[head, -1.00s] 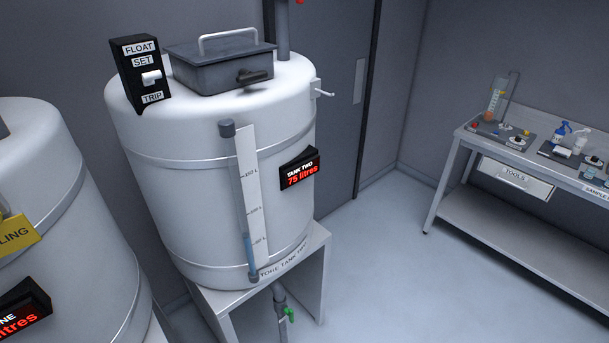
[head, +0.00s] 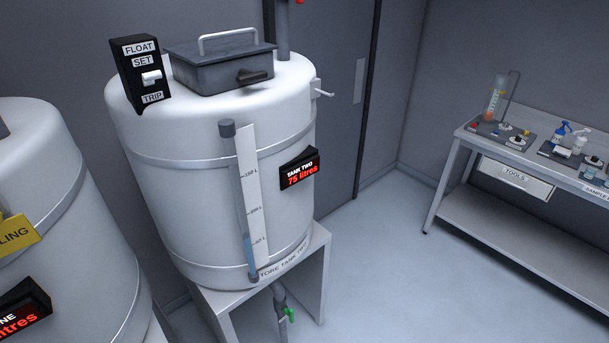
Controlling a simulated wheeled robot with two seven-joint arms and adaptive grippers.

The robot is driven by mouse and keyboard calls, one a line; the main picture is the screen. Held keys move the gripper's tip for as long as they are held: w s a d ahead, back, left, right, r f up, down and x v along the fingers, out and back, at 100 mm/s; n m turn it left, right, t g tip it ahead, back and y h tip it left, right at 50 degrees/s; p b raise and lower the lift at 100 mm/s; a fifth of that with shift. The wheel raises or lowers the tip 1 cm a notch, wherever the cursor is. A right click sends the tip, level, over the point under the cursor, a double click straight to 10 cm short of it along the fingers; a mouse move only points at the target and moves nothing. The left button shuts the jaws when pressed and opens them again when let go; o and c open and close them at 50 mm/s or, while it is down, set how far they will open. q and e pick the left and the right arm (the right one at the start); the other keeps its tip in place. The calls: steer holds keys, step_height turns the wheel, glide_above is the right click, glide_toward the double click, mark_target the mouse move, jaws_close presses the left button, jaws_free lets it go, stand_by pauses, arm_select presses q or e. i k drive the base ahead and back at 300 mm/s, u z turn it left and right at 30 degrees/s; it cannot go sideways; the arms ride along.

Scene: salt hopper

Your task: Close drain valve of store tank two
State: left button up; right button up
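Store tank two (head: 190,190) is a large white drum on a grey stand, with a red display (head: 300,169) reading "TANK TWO 75 litres". Its drain valve has a small green handle (head: 289,315) on a grey pipe (head: 279,297) below the tank, near the bottom edge of the head view. The lower end of the pipe is cut off by the frame, and I cannot tell the valve's position for sure. A sight tube (head: 240,200) on the tank's front shows blue liquid near its bottom. Neither gripper is in view.
Another white tank (head: 60,200) stands at the left with a yellow sign (head: 18,240). A bench (head: 470,155) with tools and bottles stands at the right. The floor (head: 370,280) between stand and bench is clear.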

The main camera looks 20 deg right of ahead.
mark_target(289, 312)
steer(key=u, duration=0.55)
steer(key=k, duration=1.3)
steer(key=z, duration=0.2)
steer(key=i, duration=0.9)
steer(key=z, duration=0.7)
